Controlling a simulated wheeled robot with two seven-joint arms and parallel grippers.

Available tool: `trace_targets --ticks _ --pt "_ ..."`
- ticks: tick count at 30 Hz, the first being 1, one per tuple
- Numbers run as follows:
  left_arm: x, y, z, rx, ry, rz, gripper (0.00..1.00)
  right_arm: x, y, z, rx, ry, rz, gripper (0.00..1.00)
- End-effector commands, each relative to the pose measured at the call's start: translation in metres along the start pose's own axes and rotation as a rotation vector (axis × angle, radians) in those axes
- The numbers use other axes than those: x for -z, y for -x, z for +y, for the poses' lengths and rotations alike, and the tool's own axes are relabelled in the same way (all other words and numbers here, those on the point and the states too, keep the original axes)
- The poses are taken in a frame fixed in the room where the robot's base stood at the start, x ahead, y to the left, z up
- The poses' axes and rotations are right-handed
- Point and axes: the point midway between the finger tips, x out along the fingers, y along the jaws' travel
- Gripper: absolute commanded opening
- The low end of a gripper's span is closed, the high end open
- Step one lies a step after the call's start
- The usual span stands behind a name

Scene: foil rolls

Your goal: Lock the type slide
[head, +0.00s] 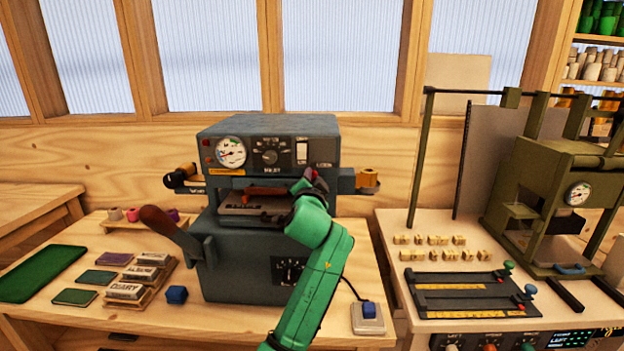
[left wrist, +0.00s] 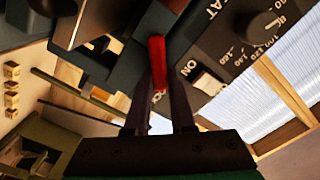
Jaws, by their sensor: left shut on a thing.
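The dark grey foil press (head: 270,130) stands on the bench in the head view, with a gauge, a dial and a white switch on its front. In its opening lies a slide (head: 242,208), partly hidden by my arm. My left gripper (head: 309,182) is at the right side of this opening, just under the switch panel. In the left wrist view my left gripper (left wrist: 160,88) is shut on a red lever (left wrist: 157,50), which sits between its fingers. Whether the lever is in its locked position I cannot tell. My right gripper is not in view.
A big brown-knobbed lever (head: 165,225) sticks out at the press's left. Type blocks (head: 125,290), green pads and a blue cube (head: 176,294) lie on the bench. A pedal-like blue button (head: 369,309) is at right. An olive machine (head: 560,180) stands on the right table.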

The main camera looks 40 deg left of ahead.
Motion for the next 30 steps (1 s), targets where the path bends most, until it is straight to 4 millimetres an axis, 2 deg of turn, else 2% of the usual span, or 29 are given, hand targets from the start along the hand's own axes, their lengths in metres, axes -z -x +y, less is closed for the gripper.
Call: trace_targets --ticks 3,8,9,11,12,23,26,30 --pt "0.000 0.000 0.000 0.000 0.093 0.001 0.00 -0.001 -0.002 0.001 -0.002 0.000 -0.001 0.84" --pt "0.001 0.000 -0.001 0.000 0.090 0.002 0.00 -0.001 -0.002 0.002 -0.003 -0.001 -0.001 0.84" --pt "0.001 0.000 -0.001 0.000 0.090 0.002 0.26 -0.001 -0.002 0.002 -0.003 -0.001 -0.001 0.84" --pt "0.001 0.000 -0.001 0.001 0.089 0.002 0.49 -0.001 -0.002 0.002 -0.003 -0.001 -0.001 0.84" --pt "0.001 0.000 -0.001 0.001 0.089 0.002 0.53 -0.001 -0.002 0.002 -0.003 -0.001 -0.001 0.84" --pt "0.000 0.004 0.001 0.000 0.087 0.002 0.53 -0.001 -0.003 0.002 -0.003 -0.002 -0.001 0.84" --pt "0.000 0.018 0.002 0.001 0.088 0.004 0.53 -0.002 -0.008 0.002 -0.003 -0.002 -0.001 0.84" --pt "-0.002 0.052 0.003 0.000 0.089 0.004 0.53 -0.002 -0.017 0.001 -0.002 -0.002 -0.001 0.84"
